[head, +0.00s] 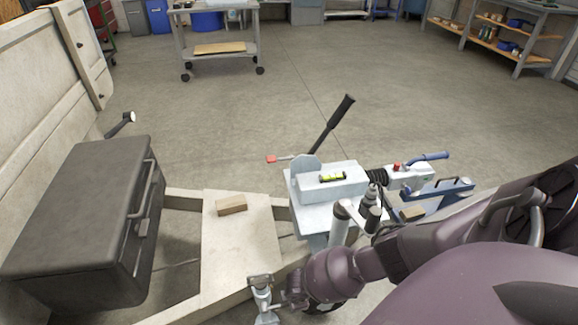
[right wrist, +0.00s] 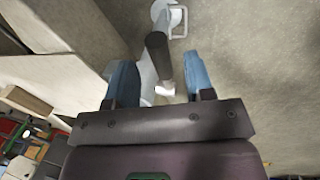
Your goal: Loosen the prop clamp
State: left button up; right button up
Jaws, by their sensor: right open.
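The prop clamp's lever, with a black grip (right wrist: 157,55) and a bright metal end, shows in the right wrist view. My right gripper (right wrist: 160,68) is open, with one blue finger on each side of the lever. I cannot tell whether either finger touches it. A pale tube (right wrist: 148,78) runs behind the lever, toward a white round plate (right wrist: 160,14) with a loop. In the head view a pale metal fitting (head: 262,288) stands at the frame's near edge, beside the end of my right arm; the right fingers are not clear there. My left gripper is not in view.
A black toolbox (head: 80,215) stands on the left of the frame. A wooden block (head: 231,204) lies on a pale board (head: 240,245). A white hitch unit (head: 318,210) with a raised black lever (head: 330,124) is right of it. The floor beyond is clear up to a trolley (head: 217,50).

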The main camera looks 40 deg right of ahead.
notch_tip(320, 180, down, 2)
jog(key=shift+f+b, duration=0.2)
jog(key=shift+b, duration=0.25)
jog(key=shift+w+d+f, duration=0.1)
jog(key=shift+w+f, duration=0.15)
jog(key=shift+f, duration=0.05)
grip_shut()
